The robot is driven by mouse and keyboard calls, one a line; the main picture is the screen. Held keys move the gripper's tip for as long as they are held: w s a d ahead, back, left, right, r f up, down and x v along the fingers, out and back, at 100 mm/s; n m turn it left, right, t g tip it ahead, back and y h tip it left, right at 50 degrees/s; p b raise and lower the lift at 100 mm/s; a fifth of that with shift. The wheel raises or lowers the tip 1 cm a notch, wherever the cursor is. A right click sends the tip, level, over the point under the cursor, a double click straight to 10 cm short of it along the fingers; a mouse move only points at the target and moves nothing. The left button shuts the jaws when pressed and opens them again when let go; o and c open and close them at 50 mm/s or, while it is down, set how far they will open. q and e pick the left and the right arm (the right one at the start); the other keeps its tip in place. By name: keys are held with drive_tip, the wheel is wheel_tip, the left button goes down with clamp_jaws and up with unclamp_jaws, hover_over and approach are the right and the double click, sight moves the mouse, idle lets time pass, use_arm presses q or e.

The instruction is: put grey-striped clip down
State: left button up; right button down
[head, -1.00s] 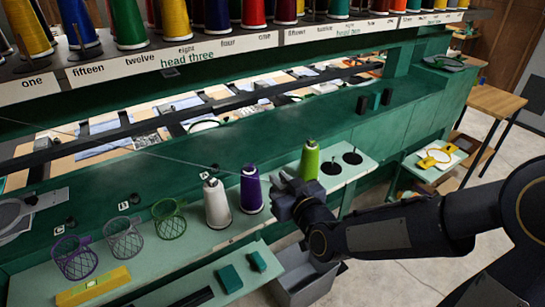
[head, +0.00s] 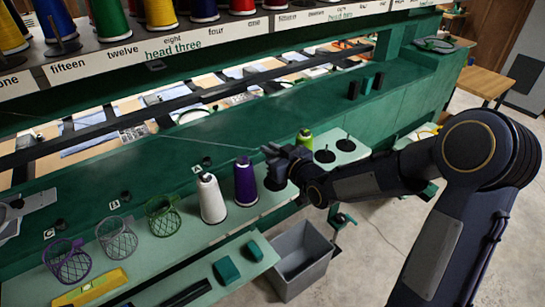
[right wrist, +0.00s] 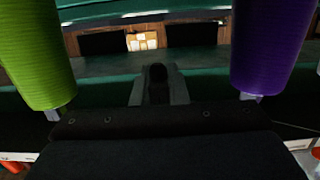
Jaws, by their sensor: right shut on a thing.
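My right gripper (head: 272,154) is between the purple thread cone (head: 246,181) and the green thread cone (head: 306,139), over the pale green shelf. In the right wrist view it is shut on a small dark thing (right wrist: 157,84), gripped between grey fingers. This looks like the clip, but its grey stripe cannot be made out. The green cone (right wrist: 37,55) and the purple cone (right wrist: 272,48) flank the fingers there, apart from them. In the head view my wrist hides the green cone's lower part. My left gripper is not in view.
A white cone (head: 211,199) stands left of the purple one. Green (head: 164,219), grey (head: 116,238) and purple (head: 67,261) mesh baskets line the left. Two empty black discs (head: 344,145) sit at right. A grey bin (head: 302,260) is below. A thin thread crosses toward my gripper.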

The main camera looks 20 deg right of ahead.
drive_tip(key=f, duration=0.1)
drive_tip(key=w+f+p, duration=0.1)
drive_tip(key=f, duration=0.2)
drive_tip(key=shift+w+d+f, duration=0.2)
drive_tip(key=shift+d+f, duration=0.05)
drive_tip(key=shift+f, duration=0.15)
drive_tip(key=shift+f, duration=0.15)
drive_tip(key=c, duration=1.4)
unclamp_jaws()
drive_tip(key=shift+c, duration=0.2)
